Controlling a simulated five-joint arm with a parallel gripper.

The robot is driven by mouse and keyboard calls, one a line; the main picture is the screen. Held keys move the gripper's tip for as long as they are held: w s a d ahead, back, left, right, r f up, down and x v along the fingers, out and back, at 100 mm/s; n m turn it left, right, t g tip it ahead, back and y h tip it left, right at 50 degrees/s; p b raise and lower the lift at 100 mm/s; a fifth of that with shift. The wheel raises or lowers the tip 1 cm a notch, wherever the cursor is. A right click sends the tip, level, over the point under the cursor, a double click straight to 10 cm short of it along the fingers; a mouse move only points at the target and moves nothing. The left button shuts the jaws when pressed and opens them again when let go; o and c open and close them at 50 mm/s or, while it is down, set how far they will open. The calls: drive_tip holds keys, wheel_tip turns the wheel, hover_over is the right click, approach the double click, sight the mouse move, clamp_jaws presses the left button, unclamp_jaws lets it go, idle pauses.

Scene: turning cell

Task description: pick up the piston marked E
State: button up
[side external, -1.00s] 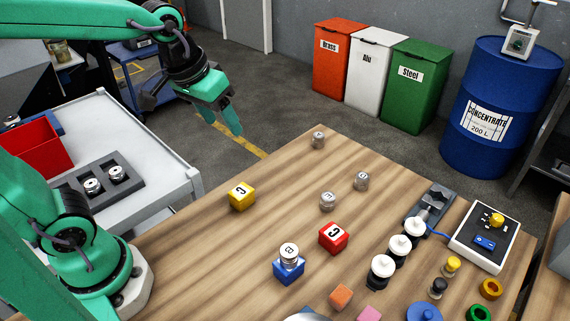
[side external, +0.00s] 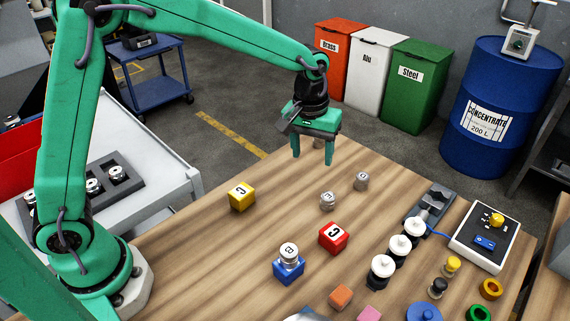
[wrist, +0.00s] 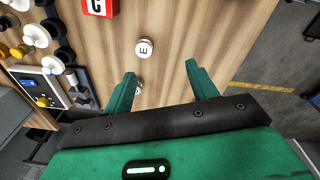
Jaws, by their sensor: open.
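The piston marked E (side external: 327,201) is a small silver cylinder standing upright on the wooden table, behind the red block. In the wrist view its white top with the letter E (wrist: 144,48) shows beyond the fingertips, towards the top of the picture. My gripper (side external: 312,160) is open and empty, pointing down above the far left part of the table. It is behind the E piston and apart from it. In the wrist view my gripper (wrist: 160,68) has clear space between its fingers.
A second silver piston (side external: 361,181) stands right of the E piston. A red block (side external: 333,237), a yellow block (side external: 242,196) and a blue block (side external: 288,272) carrying a piston (side external: 289,251) are nearby. White-topped knobs (side external: 399,250) line the right. Bare wood lies between.

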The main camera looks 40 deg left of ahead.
drive_tip(key=g, duration=0.1)
hover_over(328, 196)
drive_tip(key=shift+n, duration=0.4)
wheel_tip(328, 196, down, 7)
drive_tip(key=shift+d+r, duration=0.1)
drive_tip(key=shift+r, duration=0.1)
drive_tip(key=shift+f, duration=1.3)
drive_tip(key=shift+f, duration=0.1)
drive_tip(key=shift+f, duration=2.5)
drive_tip(key=c, duration=1.1)
drive_tip(key=shift+r, duration=0.1)
